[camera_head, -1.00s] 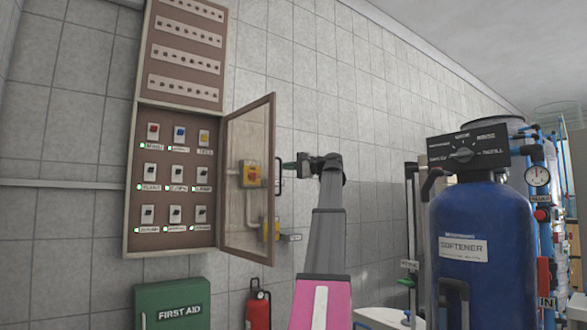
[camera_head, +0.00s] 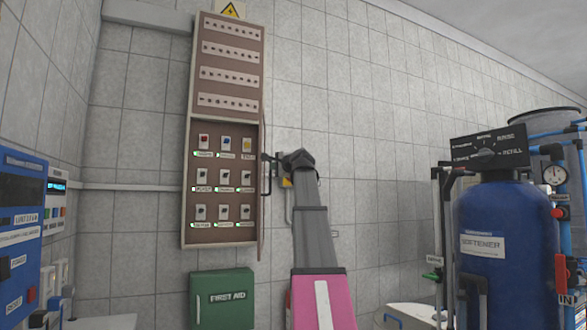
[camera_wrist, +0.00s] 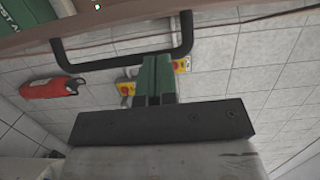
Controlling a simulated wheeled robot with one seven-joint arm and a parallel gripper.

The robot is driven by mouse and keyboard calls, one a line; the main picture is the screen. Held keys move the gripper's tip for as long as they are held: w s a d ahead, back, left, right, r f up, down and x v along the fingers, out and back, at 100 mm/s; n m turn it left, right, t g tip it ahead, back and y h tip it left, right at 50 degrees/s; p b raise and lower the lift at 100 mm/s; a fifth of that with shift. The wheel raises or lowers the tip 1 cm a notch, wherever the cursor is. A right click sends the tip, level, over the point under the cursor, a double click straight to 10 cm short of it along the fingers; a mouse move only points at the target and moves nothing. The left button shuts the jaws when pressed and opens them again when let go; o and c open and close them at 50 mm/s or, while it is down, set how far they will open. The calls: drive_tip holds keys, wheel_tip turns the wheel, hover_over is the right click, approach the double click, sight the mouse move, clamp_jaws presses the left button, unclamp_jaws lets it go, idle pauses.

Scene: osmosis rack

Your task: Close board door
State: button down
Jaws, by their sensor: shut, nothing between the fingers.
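The brown board (camera_head: 223,239) is on the tiled wall, its lower compartment uncovered with rows of switches. Its door (camera_head: 262,215) stands open at the right side and shows almost edge-on in the head view. The black door handle (camera_wrist: 100,62) is a bracket-shaped bar across the top of the wrist view. My gripper (camera_head: 272,159) is shut and empty, to the right of the door at handle height. In the wrist view its green fingers (camera_wrist: 156,58) overlap the handle bar; I cannot tell whether they touch it.
A green first aid box (camera_head: 222,298) is below the board. A red extinguisher (camera_wrist: 50,87) shows in the wrist view. A blue softener tank (camera_head: 497,250) with pipes stands at the right. A blue control unit (camera_head: 22,225) is at the left. The wall between my arm and the tank is mostly clear.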

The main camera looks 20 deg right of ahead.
drive_tip(key=w+a+m+g+h, duration=0.1)
drive_tip(key=w+a+m+h, duration=0.5)
drive_tip(key=a, duration=0.5)
drive_tip(key=w+a+m+h, duration=0.1)
drive_tip(key=w+a+h, duration=0.3)
drive_tip(key=w+a, duration=1.1)
drive_tip(key=w, duration=0.4)
drive_tip(key=w+a+h, duration=0.1)
drive_tip(key=w+a, duration=0.5)
drive_tip(key=w, duration=0.4)
drive_tip(key=shift+w+a+m+g+h, duration=0.2)
drive_tip(key=shift+a+m+g+h, duration=0.1)
drive_tip(key=shift+m, duration=0.1)
drive_tip(key=shift+w+r, duration=0.1)
drive_tip(key=shift+r, duration=0.05)
